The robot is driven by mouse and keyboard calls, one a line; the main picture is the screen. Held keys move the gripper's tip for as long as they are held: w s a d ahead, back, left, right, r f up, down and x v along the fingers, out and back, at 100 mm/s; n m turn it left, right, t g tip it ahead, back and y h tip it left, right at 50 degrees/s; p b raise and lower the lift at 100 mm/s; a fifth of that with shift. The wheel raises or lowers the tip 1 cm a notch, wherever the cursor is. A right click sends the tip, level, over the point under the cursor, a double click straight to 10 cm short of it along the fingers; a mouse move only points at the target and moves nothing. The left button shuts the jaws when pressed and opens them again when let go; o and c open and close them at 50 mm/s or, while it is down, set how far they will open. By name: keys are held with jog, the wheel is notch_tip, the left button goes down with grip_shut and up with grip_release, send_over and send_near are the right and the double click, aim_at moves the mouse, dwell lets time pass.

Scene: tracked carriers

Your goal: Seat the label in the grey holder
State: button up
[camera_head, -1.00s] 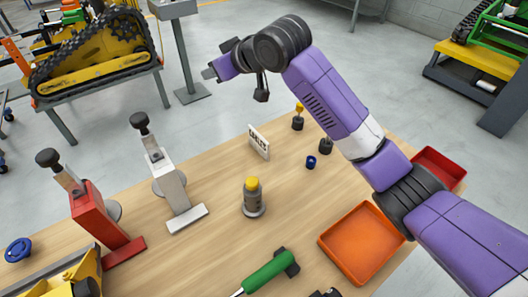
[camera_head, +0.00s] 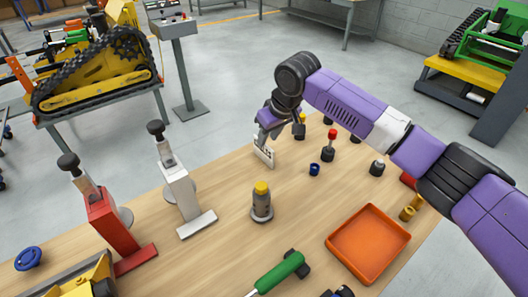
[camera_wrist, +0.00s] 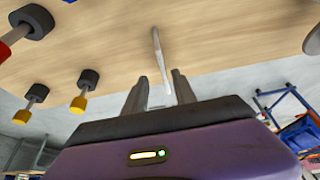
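The label (camera_head: 264,154) is a small white card with dark lettering, standing upright near the far edge of the wooden table. In the wrist view the label (camera_wrist: 157,48) shows edge-on as a thin pale strip. My gripper (camera_head: 265,138) is right above the label, pointing down. In the wrist view its two fingers (camera_wrist: 160,78) are apart, with the label's near end between them and a gap on each side. A light grey stand (camera_head: 180,190) with a black knob is at left centre; I cannot tell for certain whether it is the grey holder.
A red stand (camera_head: 107,222) is left of the light grey one. A grey cylinder with a yellow top (camera_head: 262,205) stands mid-table. An orange tray (camera_head: 367,243) and green-handled tool (camera_head: 280,270) lie nearer. Several small knobbed pieces (camera_head: 328,148) stand right of the label.

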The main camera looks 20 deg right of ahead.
aim_at(263, 161)
jog(key=x, duration=0.3)
jog(key=shift+a+f, duration=0.3)
jog(key=shift+w+f, duration=0.1)
jog(key=shift+f, duration=0.3)
jog(key=shift+f+p, duration=0.25)
jog(key=shift+p, duration=0.15)
grip_shut()
